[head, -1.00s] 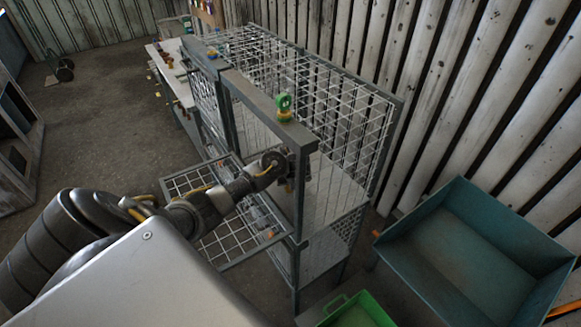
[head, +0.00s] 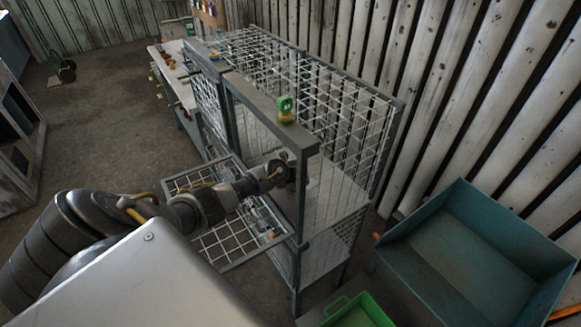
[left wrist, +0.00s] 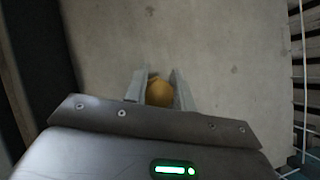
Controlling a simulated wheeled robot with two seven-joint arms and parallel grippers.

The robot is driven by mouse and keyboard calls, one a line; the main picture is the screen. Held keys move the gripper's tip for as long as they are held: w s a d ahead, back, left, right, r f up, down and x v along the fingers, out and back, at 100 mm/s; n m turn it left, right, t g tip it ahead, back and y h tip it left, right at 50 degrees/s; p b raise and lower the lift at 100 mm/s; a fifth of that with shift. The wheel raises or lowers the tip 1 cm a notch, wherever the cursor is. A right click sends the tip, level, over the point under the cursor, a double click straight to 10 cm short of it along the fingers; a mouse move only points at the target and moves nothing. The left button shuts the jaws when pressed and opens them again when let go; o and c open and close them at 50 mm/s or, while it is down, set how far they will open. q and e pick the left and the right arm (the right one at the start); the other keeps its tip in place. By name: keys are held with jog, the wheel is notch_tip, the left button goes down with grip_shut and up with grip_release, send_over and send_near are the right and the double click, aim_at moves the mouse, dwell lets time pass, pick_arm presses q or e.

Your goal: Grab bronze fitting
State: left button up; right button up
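The bronze fitting (left wrist: 160,93) shows in the left wrist view as a small round yellow-brown piece over the pale shelf (left wrist: 225,45). My left gripper (left wrist: 160,86) has its two fingers apart, one on each side of the fitting. I cannot tell whether either finger touches it. In the head view my left arm reaches through the open front of a wire cage (head: 335,100); the gripper is mostly hidden behind the cage's front post, and the fitting cannot be made out there. My right gripper is not in view.
The mesh door (head: 230,240) hangs open beside my left arm. A green and yellow object (head: 285,108) sits on the cage's top bar. A teal bin (head: 480,245) and a green tray (head: 358,312) stand at the right. Slatted walls stand behind.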

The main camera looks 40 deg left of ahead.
pick_arm(q)
grip_shut()
notch_tip(320, 180, up, 10)
jog(key=shift+p, duration=0.35)
